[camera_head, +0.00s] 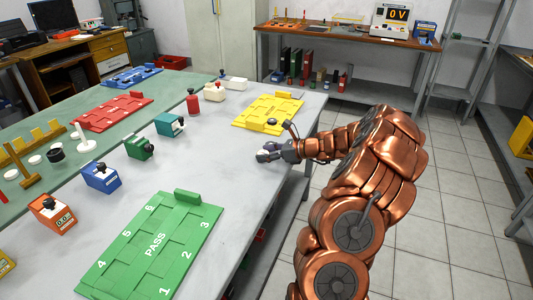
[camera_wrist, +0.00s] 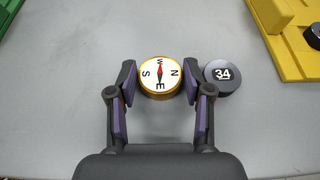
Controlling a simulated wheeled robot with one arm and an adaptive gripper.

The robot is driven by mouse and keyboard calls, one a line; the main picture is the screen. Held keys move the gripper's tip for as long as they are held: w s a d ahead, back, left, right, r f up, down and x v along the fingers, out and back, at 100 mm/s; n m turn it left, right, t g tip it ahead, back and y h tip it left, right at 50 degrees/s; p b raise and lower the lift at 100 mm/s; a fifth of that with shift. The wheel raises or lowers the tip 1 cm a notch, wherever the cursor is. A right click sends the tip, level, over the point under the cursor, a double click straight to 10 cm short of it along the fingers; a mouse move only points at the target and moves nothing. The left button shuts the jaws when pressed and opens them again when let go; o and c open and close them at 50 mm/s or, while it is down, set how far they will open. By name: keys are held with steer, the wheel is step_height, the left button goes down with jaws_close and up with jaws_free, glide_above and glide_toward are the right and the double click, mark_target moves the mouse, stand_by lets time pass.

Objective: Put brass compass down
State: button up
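The brass compass (camera_wrist: 160,77) has a white dial with black letters and a red and black needle. In the wrist view it sits between the two fingertips of my gripper (camera_wrist: 160,86), which appear to touch its rim on both sides. My gripper (camera_head: 268,153) is low over the right edge of the grey table (camera_head: 225,160) in the head view. I cannot make out the compass there, nor tell whether its underside touches the table.
A black puck marked 34 (camera_wrist: 222,76) is close beside the right finger. A yellow tray (camera_head: 267,109) lies beyond my gripper. A green PASS board (camera_head: 155,243) lies nearer on the table. Small coloured boxes line the left side. Bare grey table is left of my gripper.

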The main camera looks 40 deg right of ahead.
stand_by(0.3)
